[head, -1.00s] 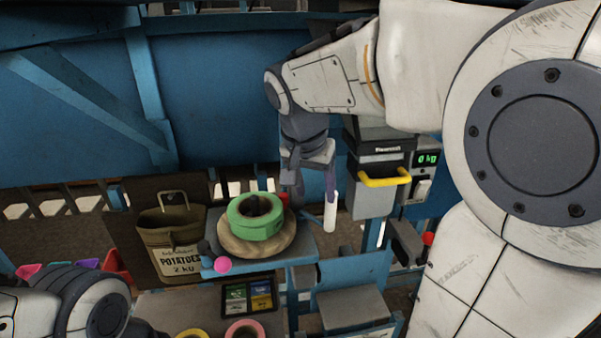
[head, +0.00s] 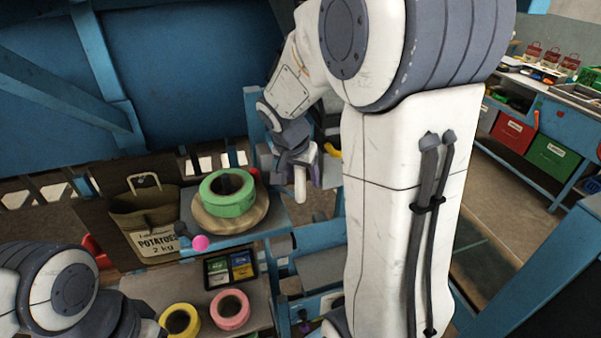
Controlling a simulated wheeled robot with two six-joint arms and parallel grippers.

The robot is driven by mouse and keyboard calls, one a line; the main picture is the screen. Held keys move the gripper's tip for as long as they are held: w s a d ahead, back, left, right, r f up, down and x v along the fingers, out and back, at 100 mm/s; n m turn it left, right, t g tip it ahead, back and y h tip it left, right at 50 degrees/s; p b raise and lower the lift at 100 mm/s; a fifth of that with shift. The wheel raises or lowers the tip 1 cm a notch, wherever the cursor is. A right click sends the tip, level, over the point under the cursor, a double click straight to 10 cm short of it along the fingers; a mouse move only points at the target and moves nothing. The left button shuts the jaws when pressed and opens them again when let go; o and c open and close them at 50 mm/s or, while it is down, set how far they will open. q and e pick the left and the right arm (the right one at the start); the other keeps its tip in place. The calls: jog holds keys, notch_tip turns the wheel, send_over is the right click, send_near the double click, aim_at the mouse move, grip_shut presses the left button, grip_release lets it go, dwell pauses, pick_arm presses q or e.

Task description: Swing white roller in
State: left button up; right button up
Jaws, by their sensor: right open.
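The white roller (head: 300,187) is a short upright white cylinder at the right end of the blue shelf that carries the green tape roll. My right gripper (head: 304,172) is open at the roller's upper part. One dark finger shows just right of the roller. The roller overlaps the gripper in the picture, and I cannot tell whether they touch. My left arm shows at the lower left, but its gripper is not in view.
The green tape roll (head: 228,205) lies on a round tan disc (head: 205,222). A potato sack (head: 150,215) hangs to the left. A pink ball knob (head: 201,243) is at the shelf's front. Yellow (head: 179,335) and pink tape rolls (head: 230,327) lie below.

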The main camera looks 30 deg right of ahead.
grip_shut()
dwell(1.4)
